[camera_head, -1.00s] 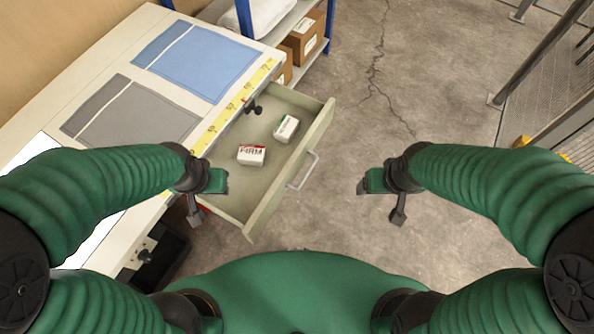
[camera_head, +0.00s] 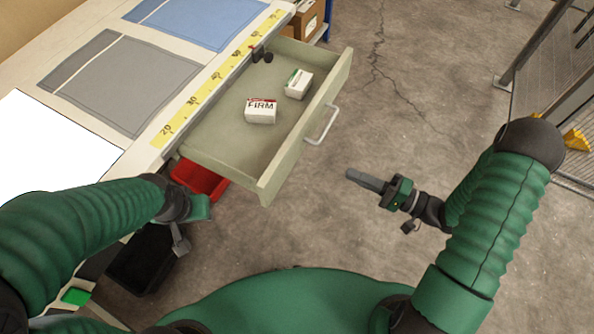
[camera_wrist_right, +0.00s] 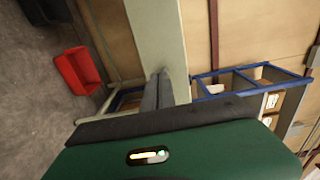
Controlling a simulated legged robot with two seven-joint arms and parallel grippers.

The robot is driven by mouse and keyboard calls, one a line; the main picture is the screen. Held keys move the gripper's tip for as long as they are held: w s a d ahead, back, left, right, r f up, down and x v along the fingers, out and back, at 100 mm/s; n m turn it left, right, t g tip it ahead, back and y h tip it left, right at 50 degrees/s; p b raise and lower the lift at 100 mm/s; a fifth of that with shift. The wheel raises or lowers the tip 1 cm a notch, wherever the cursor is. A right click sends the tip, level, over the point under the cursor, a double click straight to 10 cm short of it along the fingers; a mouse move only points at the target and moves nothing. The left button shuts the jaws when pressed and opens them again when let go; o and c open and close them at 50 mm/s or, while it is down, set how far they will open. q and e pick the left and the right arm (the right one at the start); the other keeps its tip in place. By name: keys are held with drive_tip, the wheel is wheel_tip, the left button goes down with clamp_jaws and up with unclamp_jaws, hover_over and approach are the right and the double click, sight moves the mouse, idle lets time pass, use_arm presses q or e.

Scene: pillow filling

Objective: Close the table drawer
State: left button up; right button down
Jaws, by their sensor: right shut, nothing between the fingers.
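The table drawer (camera_head: 235,138) is pulled open from the table's front edge, with a pale green front panel (camera_head: 300,140) and a light metal handle (camera_head: 323,124). Inside lie a white box marked FIRM (camera_head: 261,111) and another white box with a green edge (camera_head: 298,84). My right gripper (camera_head: 352,176) is shut and empty, in front of the drawer and below its handle, apart from it. In the right wrist view its fingers (camera_wrist_right: 157,92) point toward the drawer's pale panel (camera_wrist_right: 165,40). My left gripper (camera_head: 187,222) is by the table's near edge; its fingers are not clear enough to judge.
The table top holds a grey mat (camera_head: 125,80), a blue mat (camera_head: 205,15) and a yellow measuring strip (camera_head: 215,80). A red bin (camera_head: 199,178) and a black bin (camera_head: 140,262) sit below the table. Concrete floor lies open right of the drawer.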

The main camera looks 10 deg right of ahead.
sight(298, 150)
drive_tip(key=b+x, duration=0.2)
drive_tip(key=x, duration=1.1)
drive_tip(key=shift+w+a+b, duration=0.1)
drive_tip(key=shift+w+b, duration=0.05)
drive_tip(key=shift+b, duration=0.25)
drive_tip(key=shift+w+a, duration=0.1)
drive_tip(key=shift+w, duration=0.05)
drive_tip(key=shift+r, duration=0.1)
drive_tip(key=shift+a, duration=0.15)
